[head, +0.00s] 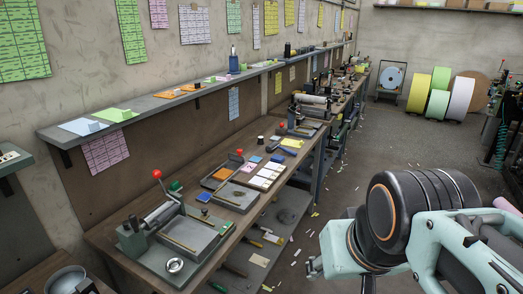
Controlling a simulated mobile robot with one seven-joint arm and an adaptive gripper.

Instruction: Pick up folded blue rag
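I cannot say for certain which item is the folded blue rag. A small flat blue piece (277,158) lies on the workbench by the white cards, and its folds are too small to make out. My arm reaches in from the lower right. What looks like my gripper (314,267) is at its left end, over the floor to the right of the bench and apart from the blue pieces. Its fingers are too small and partly hidden to judge.
The long wooden workbench (110,238) carries a press with a red knob (157,174) and several trays. A wall shelf (160,102) runs above it. Scraps litter the floor. Large coloured rolls (438,104) stand at the back. The central floor (355,150) is mostly open.

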